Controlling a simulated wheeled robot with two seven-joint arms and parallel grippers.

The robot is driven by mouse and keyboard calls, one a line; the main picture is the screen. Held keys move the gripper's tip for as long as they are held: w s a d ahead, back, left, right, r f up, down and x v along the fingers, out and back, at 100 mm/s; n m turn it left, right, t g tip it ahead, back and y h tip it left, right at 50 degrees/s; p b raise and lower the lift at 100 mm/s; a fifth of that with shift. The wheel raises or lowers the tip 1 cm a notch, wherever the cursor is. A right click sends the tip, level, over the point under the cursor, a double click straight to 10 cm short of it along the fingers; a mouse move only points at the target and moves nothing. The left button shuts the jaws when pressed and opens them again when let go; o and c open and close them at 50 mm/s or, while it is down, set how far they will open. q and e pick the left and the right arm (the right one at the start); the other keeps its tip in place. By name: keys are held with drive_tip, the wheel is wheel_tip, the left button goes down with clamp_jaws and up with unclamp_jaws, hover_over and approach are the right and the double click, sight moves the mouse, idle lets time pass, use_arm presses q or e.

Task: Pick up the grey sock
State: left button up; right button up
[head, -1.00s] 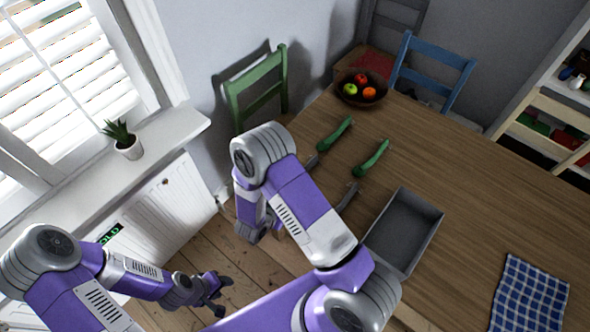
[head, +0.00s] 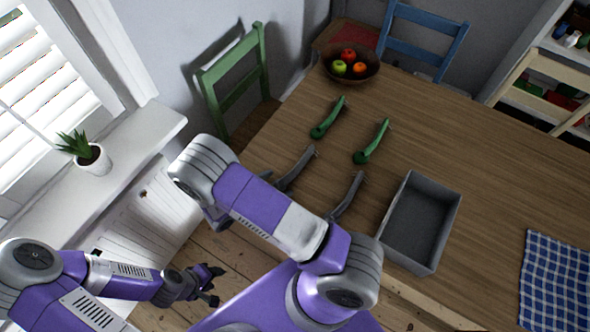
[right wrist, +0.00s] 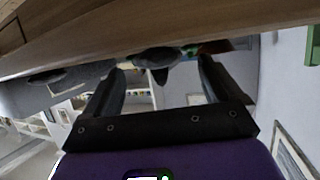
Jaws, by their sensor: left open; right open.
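Two long grey pieces, which look like the socks, lie on the wooden table (head: 480,150). One grey sock (head: 347,197) lies left of the grey tray; the other (head: 298,167) is further left, close to my right arm. Two green pieces (head: 328,118) (head: 371,142) of similar shape lie behind them. My right gripper (right wrist: 160,68) is open and empty in the right wrist view, near the table surface. A grey shape (right wrist: 155,56) shows beyond its fingers; I cannot tell which piece it is. My left gripper (head: 209,285) is open and empty, left of the table.
A grey tray (head: 453,217) stands on the table, with a blue checked cloth (head: 555,285) to its right. A fruit bowl (head: 351,72) is at the back. A green chair (head: 238,85) and a blue chair (head: 425,42) stand by the table. A windowsill plant (head: 85,150) is at left.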

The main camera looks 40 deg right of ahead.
sight(293, 170)
drive_tip(key=shift+x, duration=1.2)
drive_tip(key=c, duration=1)
drive_tip(key=shift+c, duration=0.2)
